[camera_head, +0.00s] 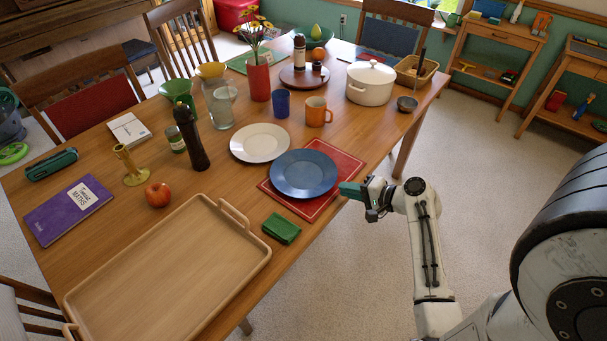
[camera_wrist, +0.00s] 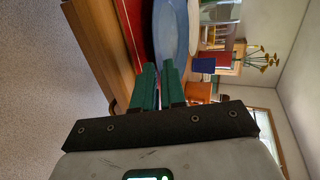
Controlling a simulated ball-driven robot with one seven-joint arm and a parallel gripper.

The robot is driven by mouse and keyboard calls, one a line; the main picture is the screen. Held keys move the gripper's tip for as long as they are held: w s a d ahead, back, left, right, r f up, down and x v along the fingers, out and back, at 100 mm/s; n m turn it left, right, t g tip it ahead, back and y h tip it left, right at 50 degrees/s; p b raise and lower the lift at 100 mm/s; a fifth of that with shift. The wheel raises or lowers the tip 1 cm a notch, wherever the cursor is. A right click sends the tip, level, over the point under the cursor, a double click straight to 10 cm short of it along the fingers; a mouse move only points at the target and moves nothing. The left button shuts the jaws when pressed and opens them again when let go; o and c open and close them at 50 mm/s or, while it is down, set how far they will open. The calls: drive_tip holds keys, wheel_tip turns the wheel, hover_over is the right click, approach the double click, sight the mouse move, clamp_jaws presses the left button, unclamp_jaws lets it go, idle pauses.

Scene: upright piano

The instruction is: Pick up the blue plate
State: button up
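The blue plate (camera_head: 304,174) lies on a red placemat (camera_head: 330,206) at the table's right edge. In the wrist view the plate (camera_wrist: 172,30) appears edge-up just beyond my fingertips, turned sideways. My gripper (camera_head: 350,190) has green fingers and hovers at the right edge of the placemat, beside the plate's right rim and seemingly just apart from it. In the wrist view my gripper (camera_wrist: 159,72) shows two fingers with a narrow gap between them and nothing clearly held.
A white plate (camera_head: 260,143) lies just behind the blue plate. An orange mug (camera_head: 317,111) and blue cup (camera_head: 282,103) stand beyond. A green folded cloth (camera_head: 281,229) and wooden tray (camera_head: 165,275) are nearer. The floor right of the table (camera_head: 25,185) is clear.

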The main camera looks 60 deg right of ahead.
sight(329, 187)
drive_tip(key=shift+p+x, duration=0.4)
drive_tip(key=shift+x, duration=2.5)
drive_tip(key=shift+a, duration=0.1)
drive_tip(key=shift+c, duration=0.4)
clamp_jaws()
